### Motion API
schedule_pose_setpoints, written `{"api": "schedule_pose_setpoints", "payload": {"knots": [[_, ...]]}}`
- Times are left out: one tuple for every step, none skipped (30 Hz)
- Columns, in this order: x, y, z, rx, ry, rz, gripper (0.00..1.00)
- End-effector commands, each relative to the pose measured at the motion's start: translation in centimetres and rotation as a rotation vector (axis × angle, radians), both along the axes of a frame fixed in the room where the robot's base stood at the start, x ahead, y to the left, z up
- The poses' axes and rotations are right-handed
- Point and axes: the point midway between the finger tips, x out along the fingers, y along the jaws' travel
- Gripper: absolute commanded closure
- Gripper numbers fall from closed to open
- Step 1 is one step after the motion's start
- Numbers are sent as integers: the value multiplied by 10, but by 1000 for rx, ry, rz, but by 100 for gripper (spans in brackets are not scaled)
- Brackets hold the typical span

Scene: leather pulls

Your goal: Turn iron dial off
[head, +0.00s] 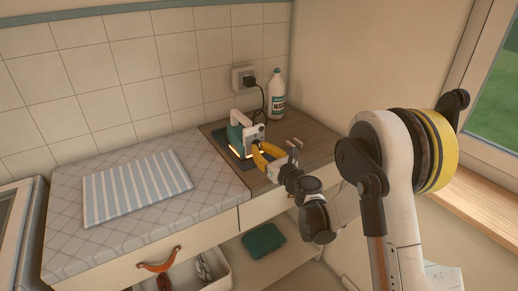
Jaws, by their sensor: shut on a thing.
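The iron (236,138) stands on a dark pad on the wooden counter top, with a teal and white body. A warm orange glow shows at its lower edge. My gripper (257,151), with yellow fingers, reaches in from the right and is closed at the iron's right side. The dial itself is hidden behind the fingers or too small to make out, so its setting cannot be read. A black cord runs from the iron up to a wall socket (244,78).
A white bottle (277,95) stands in the back corner. A striped cloth (137,187) lies on the quilted ironing surface (200,214) to the left. Below, a drawer with a leather pull (159,262) and a shelf with a green folded item (263,241) show. A window is at right.

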Motion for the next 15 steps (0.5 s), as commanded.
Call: {"api": "schedule_pose_setpoints", "payload": {"knots": [[0,0,0,0,0,0,100],[0,0,0,0,0,0,100],[0,0,0,0,0,0,100],[0,0,0,0,0,0,81],[0,0,0,0,0,0,72],[0,0,0,0,0,0,67],[0,0,0,1,1,0,67],[0,0,0,1,1,0,67],[0,0,0,1,1,0,67],[0,0,0,1,1,0,67],[0,0,0,1,1,0,67],[0,0,0,1,1,0,67],[0,0,0,1,1,0,67],[0,0,0,1,1,0,67],[-1,-1,0,1,1,0,67]]}}
